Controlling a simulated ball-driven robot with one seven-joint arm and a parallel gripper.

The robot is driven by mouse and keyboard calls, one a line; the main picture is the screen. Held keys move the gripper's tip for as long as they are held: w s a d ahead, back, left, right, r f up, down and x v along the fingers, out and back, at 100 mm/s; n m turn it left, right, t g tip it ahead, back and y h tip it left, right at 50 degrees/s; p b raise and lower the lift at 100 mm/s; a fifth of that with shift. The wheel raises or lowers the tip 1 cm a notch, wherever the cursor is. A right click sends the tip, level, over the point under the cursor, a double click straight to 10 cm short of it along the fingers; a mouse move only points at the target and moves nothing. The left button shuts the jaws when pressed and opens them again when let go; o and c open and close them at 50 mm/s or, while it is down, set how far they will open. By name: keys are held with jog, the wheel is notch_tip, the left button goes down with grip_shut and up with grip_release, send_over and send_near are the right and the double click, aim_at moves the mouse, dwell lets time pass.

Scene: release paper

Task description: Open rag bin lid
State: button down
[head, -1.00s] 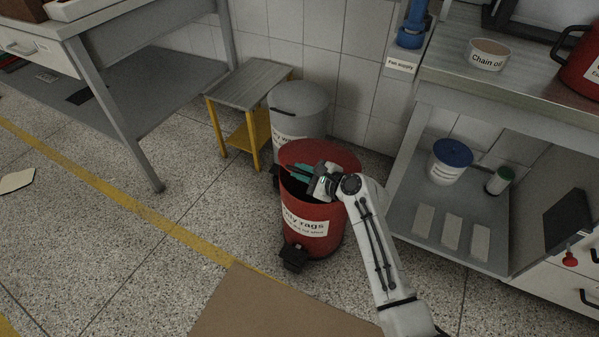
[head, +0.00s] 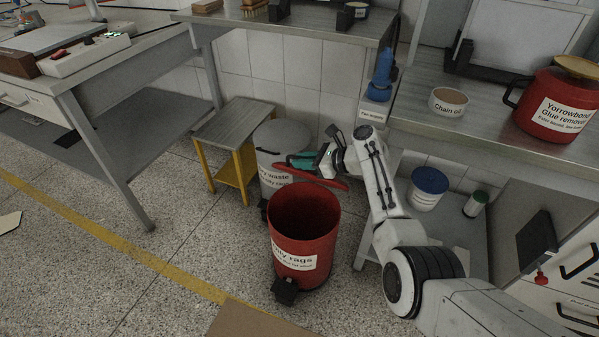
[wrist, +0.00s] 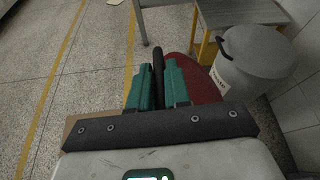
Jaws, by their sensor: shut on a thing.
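The red rag bin (head: 322,238), labelled "…ly rags", stands on the floor with its mouth uncovered and its inside showing. Its red lid (head: 325,181) is raised above the far side of the mouth and seen nearly edge-on. Whether the lid still touches a hinge is hard to tell. My gripper (head: 294,162) is at the lid's far side. In the wrist view, the teal fingers (wrist: 158,85) are shut on a dark bar, apparently the lid's handle (wrist: 158,62). The red lid also shows there (wrist: 204,82), partly hidden behind the fingers. A dark pedal (head: 285,290) is at the bin's front.
A grey-lidded waste bin (head: 275,180) stands close behind, near the gripper. A yellow-legged stool (head: 236,125) is left of it. A workbench (head: 500,130) with a chain oil tub (head: 449,103) and red pot (head: 560,105) is on the right.

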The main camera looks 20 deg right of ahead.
jog(key=shift+w+d+r, duration=0.35)
jog(key=shift+w+d, duration=0.1)
jog(key=c, duration=1.2)
grip_release()
jog(key=shift+o, duration=0.2)
jog(key=p+v, duration=0.4)
jog(key=v, duration=0.6)
jog(key=shift+s+d, duration=0.2)
jog(key=shift+d, duration=0.15)
jog(key=shift+r, duration=0.1)
